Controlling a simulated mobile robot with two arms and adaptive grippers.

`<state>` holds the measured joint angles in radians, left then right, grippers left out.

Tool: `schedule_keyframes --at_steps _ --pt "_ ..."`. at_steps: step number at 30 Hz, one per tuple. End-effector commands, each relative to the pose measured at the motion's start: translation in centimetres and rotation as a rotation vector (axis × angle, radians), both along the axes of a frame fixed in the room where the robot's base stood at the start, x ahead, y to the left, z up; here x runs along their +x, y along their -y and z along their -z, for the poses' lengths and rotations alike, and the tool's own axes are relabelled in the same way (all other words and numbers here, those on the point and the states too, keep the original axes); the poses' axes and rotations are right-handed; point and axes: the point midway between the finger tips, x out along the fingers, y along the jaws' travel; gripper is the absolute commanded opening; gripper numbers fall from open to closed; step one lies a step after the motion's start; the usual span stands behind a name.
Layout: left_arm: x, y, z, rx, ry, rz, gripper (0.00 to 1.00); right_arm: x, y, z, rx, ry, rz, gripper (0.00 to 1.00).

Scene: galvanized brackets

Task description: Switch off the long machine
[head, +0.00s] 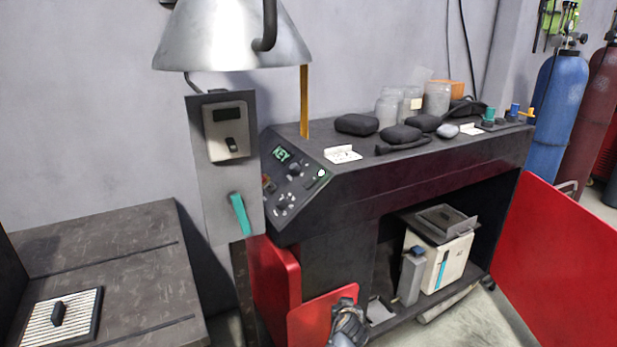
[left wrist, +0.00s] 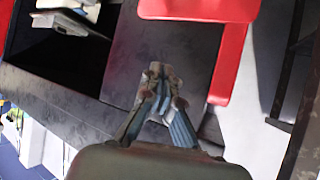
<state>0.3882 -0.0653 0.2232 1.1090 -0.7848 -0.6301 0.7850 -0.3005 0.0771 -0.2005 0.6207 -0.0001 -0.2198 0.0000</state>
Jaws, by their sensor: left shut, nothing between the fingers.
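The long machine (head: 430,165) is a dark bench-like unit across the middle of the head view. Its sloped control panel (head: 300,186) at the left end has a green lit "KEY" display (head: 282,153), dark knobs (head: 285,204) and a small white round part (head: 321,173). Which control is the power switch cannot be told. My left gripper (head: 347,304) is low in front of the machine, by a red panel (head: 318,316), well below the control panel. In the left wrist view its fingers (left wrist: 160,72) are shut and empty. My right gripper is not in view.
A grey post (head: 226,180) with a switch box (head: 230,132) and teal lever (head: 240,214) stands left of the control panel. A metal hood (head: 232,35) hangs above. A large red panel (head: 550,265) juts out at right. Black pouches (head: 400,134) and jars lie on top.

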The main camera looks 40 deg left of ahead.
Motion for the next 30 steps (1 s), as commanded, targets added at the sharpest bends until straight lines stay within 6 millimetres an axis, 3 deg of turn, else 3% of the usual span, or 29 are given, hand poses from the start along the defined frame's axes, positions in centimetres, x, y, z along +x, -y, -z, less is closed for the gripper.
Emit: schedule_keyframes --at_steps 1,6,9,12,15,18,30 --pt "1.8 -1.3 -5.1 -0.002 0.076 -0.061 0.0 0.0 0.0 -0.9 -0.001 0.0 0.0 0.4" --pt "4.1 -6.2 -18.7 -0.025 0.301 -0.286 0.0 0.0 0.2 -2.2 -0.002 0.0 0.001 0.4" --pt "3.9 -8.7 -25.4 -0.044 0.42 -0.409 0.0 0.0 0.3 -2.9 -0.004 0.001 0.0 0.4" --pt "3.1 -10.7 -30.4 -0.065 0.515 -0.509 0.0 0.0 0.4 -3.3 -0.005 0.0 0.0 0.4" --pt "2.3 -12.0 -33.5 -0.079 0.58 -0.578 0.0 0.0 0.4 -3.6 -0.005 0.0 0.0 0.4" --pt "1.7 -12.6 -35.1 -0.087 0.614 -0.615 0.0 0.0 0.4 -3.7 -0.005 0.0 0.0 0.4" --pt "1.6 -12.8 -35.4 -0.089 0.624 -0.625 0.0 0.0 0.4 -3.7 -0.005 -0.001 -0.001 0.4"
